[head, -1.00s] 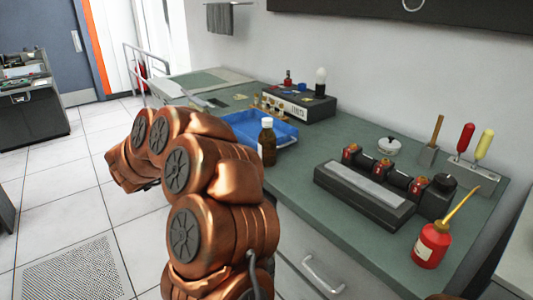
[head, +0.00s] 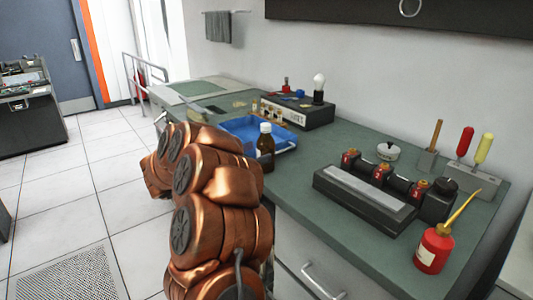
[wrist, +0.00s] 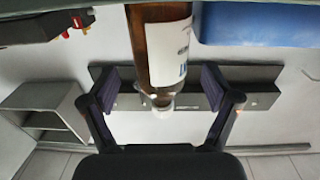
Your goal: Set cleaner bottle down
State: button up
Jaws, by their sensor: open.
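The cleaner bottle (head: 265,150) is brown with a white cap and stands upright on the green worktop (head: 340,150), near its front edge and just before the blue tray. In the wrist view, which is upside down, the bottle (wrist: 151,45) shows its white label, with the cap pointing down the picture. My gripper (wrist: 161,88) is open, with one dark finger on each side of the bottle's line and a clear gap at both sides. In the head view my copper arm hides the gripper.
The blue tray (head: 240,127) sits close behind the bottle. A black device with several red-labelled holders (head: 365,196) and a red oil can (head: 434,249) stand to the right. A control box (head: 298,111) is at the back. Floor left of the arm is clear.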

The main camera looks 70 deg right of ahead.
aim_at(258, 152)
jog(key=shift+x, duration=1.75)
jog(key=shift+f, duration=0.15)
jog(key=c, duration=1.4)
jog(key=shift+c, duration=0.5)
